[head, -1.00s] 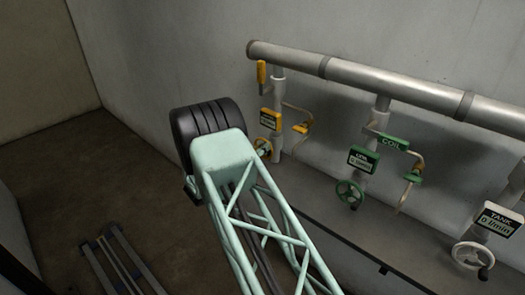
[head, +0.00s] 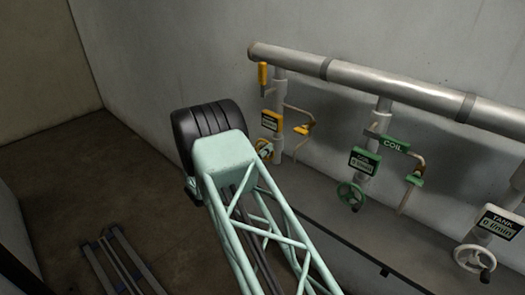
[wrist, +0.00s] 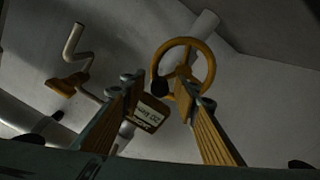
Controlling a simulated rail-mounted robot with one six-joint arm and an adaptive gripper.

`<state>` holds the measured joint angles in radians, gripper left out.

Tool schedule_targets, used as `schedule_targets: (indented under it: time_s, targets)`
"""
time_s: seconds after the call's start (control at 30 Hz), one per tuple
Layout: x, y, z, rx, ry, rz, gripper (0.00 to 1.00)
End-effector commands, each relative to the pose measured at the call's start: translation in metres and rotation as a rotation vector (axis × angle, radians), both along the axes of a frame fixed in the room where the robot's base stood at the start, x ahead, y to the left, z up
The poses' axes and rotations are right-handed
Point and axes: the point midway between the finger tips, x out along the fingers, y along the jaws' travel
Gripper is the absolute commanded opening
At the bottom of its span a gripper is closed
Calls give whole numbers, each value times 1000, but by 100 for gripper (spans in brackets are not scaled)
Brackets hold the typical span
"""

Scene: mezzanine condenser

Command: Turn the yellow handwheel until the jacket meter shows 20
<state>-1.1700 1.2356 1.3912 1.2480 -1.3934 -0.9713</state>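The yellow handwheel (wrist: 207,60) shows in the wrist view, with a dark knob (wrist: 160,87) on its rim. In the head view it is mostly hidden behind my arm, with a bit (head: 264,147) showing. My gripper (wrist: 157,82) is open, its two yellow-padded fingers apart at the near side of the wheel. The right finger overlaps the rim in the picture; I cannot tell if it touches. The yellow-framed jacket meter (wrist: 150,110) shows between the fingers, upside down, and seems to read 20 l/min. It is also in the head view (head: 271,121), too small to read.
A thick pipe (head: 400,91) runs along the wall. A green coil meter (head: 364,161) with its handwheel (head: 351,197) and a white tank meter (head: 497,224) with its handwheel (head: 474,258) stand to the right. Yellow (head: 303,130) and green (head: 413,180) fittings stick out beside them.

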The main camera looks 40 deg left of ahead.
Motion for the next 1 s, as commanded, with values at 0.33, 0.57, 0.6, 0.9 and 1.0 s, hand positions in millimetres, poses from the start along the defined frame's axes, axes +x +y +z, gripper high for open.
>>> schedule_targets:
  time_s: [0.33,0.57,0.6,0.9,1.0]
  targets:
    - [-15,1,0,-1,1,1,28]
    - [-44,2,0,-2,0,2,28]
    - [-49,2,0,-2,0,2,28]
    - [-93,4,1,0,0,2,28]
    - [-104,4,0,0,0,1,28]
